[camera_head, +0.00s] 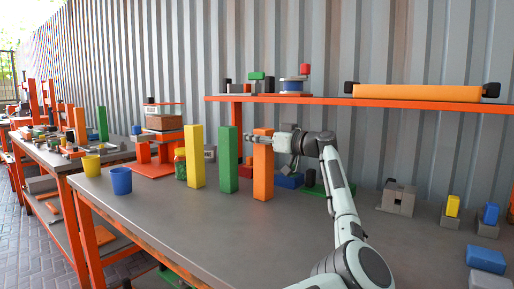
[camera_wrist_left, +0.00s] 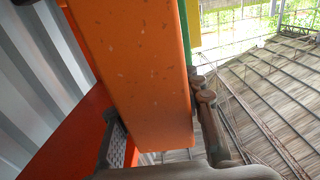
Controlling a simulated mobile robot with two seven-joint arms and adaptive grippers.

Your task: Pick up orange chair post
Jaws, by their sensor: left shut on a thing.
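The orange chair post (camera_head: 263,172) is upright on the grey table, at the right end of a row with a green post (camera_head: 228,160) and a yellow post (camera_head: 195,157). My left gripper (camera_head: 264,139) is shut on its upper part, coming from the right. In the left wrist view the orange post (camera_wrist_left: 145,85) fills the space between the two fingers (camera_wrist_left: 155,125), one on each side. Its base looks level with the table top; I cannot tell whether there is a small gap under it. My right gripper is out of view.
Yellow (camera_head: 91,166) and blue (camera_head: 121,181) cups stand at the table's left edge. A green-filled jar (camera_head: 180,164) is behind the yellow post. An orange shelf (camera_head: 420,104) runs above the back. The front middle of the table is clear.

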